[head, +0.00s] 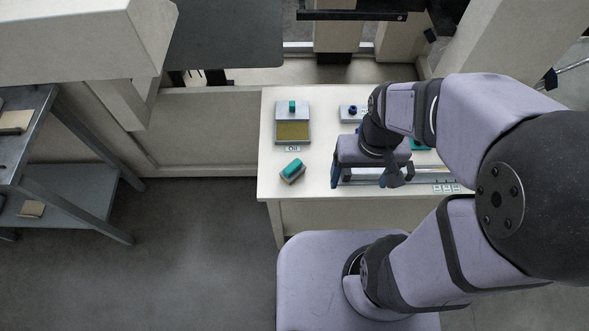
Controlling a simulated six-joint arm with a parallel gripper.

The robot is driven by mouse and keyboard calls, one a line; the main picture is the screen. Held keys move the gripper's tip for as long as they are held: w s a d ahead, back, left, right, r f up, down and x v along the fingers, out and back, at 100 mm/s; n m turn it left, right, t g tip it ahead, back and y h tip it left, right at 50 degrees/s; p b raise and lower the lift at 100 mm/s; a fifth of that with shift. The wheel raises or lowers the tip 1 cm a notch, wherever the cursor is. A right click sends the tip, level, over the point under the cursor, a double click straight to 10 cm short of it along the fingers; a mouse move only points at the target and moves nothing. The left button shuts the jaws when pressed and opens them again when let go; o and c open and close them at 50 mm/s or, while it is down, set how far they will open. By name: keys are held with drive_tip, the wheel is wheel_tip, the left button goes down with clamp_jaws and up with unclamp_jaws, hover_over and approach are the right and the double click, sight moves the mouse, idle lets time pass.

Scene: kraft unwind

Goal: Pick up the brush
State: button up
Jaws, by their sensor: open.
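A small block with a teal top and a pale lower part (292,171), which looks like the brush, lies tilted at an angle on the white table (315,185), near its front left corner. My gripper (362,180) is over the table to the right of this block, pointing down, with its fingers apart. It is clear of the block, and no object shows held between the fingers. My arm hides part of the table's right side.
A grey tray with a yellowish panel (293,131), a teal knob and an "Oil" label stands behind the block. A grey piece with a blue knob (352,112) and a partly hidden teal thing (419,145) are further right. A metal rail (425,174) runs near the front.

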drive_tip(key=shift+a, duration=0.1)
drive_tip(key=n+b, duration=0.3)
drive_tip(key=n, duration=0.5)
hover_over(292, 165)
wheel_tip(292, 165, down, 9)
drive_tip(key=shift+r, duration=0.2)
drive_tip(key=shift+n, duration=0.5)
drive_tip(key=shift+p, duration=0.3)
